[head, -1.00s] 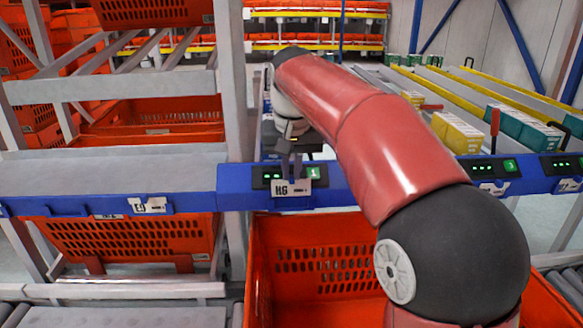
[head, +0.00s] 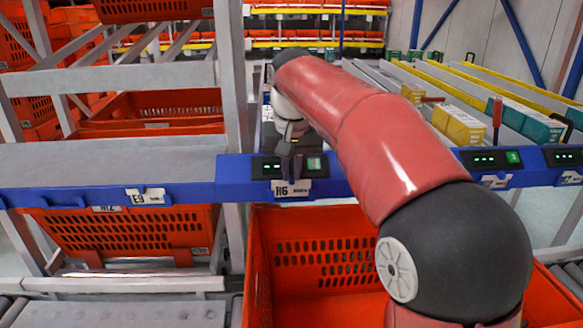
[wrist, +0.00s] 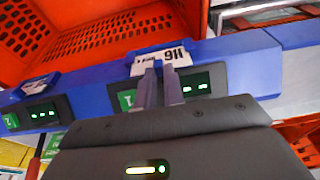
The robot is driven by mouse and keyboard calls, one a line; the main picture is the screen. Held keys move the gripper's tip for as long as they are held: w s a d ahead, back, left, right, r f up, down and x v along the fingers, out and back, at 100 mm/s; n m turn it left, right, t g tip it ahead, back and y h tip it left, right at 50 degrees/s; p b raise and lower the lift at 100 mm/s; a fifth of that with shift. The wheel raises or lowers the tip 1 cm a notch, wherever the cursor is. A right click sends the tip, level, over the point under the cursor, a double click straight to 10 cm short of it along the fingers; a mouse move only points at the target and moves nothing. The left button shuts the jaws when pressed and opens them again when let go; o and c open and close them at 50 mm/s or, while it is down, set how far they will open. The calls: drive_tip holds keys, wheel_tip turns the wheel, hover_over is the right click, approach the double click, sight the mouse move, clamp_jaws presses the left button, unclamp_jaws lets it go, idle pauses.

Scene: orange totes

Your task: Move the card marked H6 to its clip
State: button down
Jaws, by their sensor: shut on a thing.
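The white card marked H6 (head: 291,188) is at the lower front edge of the blue rail (head: 230,178), just below a dark display box (head: 267,167). My gripper (head: 291,177) points down in front of that box, with its fingers shut on the card's upper part. In the wrist view the card (wrist: 175,56) shows upside down against the rail's edge, with both fingertips (wrist: 160,70) at it. The clip is hidden behind the card and fingers, so I cannot tell whether the card sits in it.
An orange tote (head: 320,225) stands below the rail. Another card marked E9 (head: 147,196) is on the rail to the left. More display boxes (head: 489,158) are to the right. Yellow cartons (head: 459,125) and teal cartons (head: 525,123) stand on lanes behind the rail.

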drive_tip(key=shift+f, duration=0.2)
drive_tip(key=c, duration=1.4)
unclamp_jaws()
drive_tip(key=shift+c, duration=0.2)
drive_tip(key=p+v, duration=0.1)
drive_tip(key=v, duration=0.6)
drive_tip(key=shift+r+p, duration=0.35)
drive_tip(key=shift+r, duration=0.05)
drive_tip(key=shift+s, duration=0.1)
